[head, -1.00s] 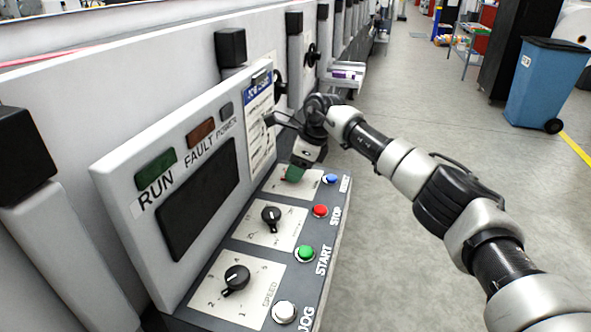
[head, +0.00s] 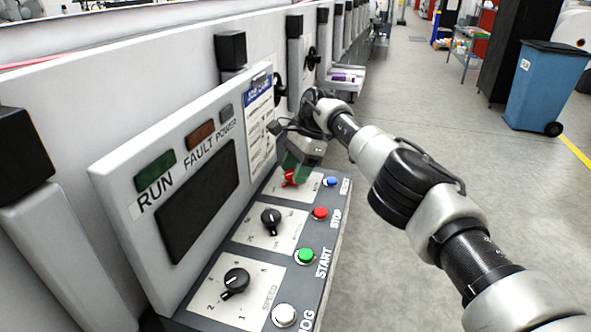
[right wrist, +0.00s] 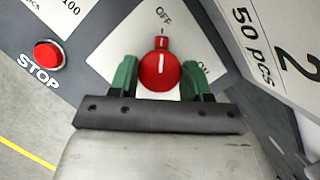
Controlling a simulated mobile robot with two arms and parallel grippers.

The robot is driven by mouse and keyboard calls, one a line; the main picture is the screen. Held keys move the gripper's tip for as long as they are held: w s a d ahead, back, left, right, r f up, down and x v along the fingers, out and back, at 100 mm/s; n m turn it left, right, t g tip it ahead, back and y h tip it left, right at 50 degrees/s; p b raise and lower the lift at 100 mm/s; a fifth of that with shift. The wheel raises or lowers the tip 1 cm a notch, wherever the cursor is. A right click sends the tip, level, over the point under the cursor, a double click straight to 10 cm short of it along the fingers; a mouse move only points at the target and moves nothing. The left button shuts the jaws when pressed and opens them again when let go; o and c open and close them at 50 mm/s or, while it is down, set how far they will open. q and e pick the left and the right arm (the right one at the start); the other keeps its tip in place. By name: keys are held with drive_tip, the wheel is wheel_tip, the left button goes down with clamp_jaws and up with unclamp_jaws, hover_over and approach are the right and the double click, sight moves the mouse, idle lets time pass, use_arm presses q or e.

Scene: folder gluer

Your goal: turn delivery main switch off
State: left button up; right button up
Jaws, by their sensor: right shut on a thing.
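The red delivery main switch (head: 290,179) is on a white plate at the far end of the sloping control panel. In the right wrist view the red knob (right wrist: 158,72) has a white line pointing up to the word OFF; ON is printed at its right. My right gripper (head: 297,165) has green fingers, one on each side of the knob, and is shut on it; the gripper (right wrist: 160,64) also shows in the right wrist view. The fingers partly cover the plate. My left gripper is not in view.
The panel also has a blue button (head: 331,181), a red STOP button (head: 320,213), a green START button (head: 305,255), a white JOG button (head: 284,315) and two black knobs. The display housing (head: 112,178) rises beside them. Open floor lies at the right.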

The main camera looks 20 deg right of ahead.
idle(0.5)
drive_tip(key=o, duration=0.9)
